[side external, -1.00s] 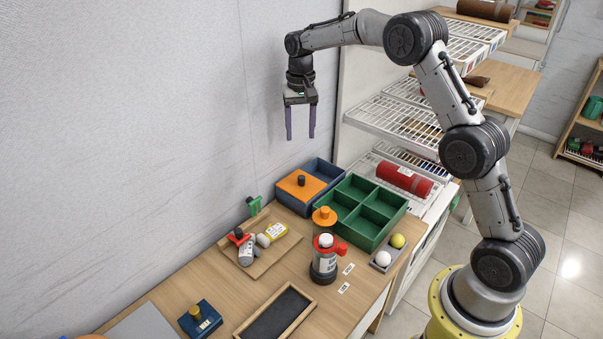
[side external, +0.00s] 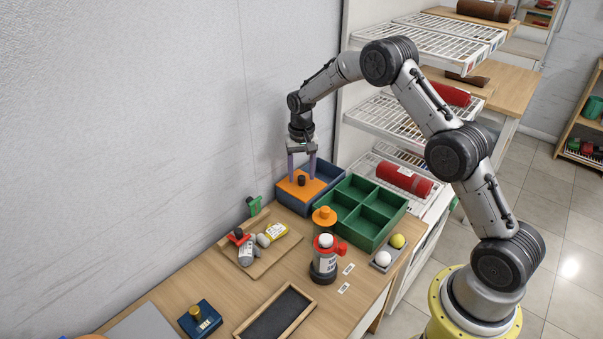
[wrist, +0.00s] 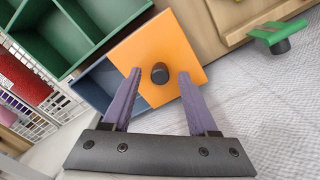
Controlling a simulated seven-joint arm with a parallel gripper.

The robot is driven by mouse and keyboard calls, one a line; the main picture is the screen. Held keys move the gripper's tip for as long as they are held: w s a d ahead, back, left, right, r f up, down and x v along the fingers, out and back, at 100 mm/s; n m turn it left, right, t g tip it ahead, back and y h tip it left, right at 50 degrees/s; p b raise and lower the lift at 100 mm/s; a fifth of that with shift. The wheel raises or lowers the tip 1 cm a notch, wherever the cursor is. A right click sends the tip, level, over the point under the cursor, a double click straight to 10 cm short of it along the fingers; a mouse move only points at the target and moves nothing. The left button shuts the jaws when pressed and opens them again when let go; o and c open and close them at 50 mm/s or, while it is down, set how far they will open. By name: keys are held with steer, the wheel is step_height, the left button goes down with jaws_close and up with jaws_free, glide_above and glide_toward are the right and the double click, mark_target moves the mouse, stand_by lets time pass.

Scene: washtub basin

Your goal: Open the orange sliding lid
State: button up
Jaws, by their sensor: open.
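The orange sliding lid (side external: 308,189) covers the left part of a blue box (side external: 325,177) at the back of the table. The right part of the box is uncovered. A dark round knob (side external: 301,181) stands on the lid. In the wrist view the lid (wrist: 180,45) and its knob (wrist: 159,73) show clearly, with the blue box (wrist: 95,85) beside. My gripper (side external: 302,179) points down over the lid, its purple fingers apart on either side of the knob. In the wrist view my gripper (wrist: 159,73) is open and empty, the knob between its fingertips. Whether the fingers touch the lid I cannot tell.
A green divided tray (side external: 365,238) stands right of the box. A wooden board (side external: 268,260) with small items lies left. The grey wall (side external: 200,100) is close behind the box.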

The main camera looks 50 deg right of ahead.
steer(key=shift+f, duration=0.15)
jaws_close()
steer(key=shift+d, duration=0.1)
stand_by(1.4)
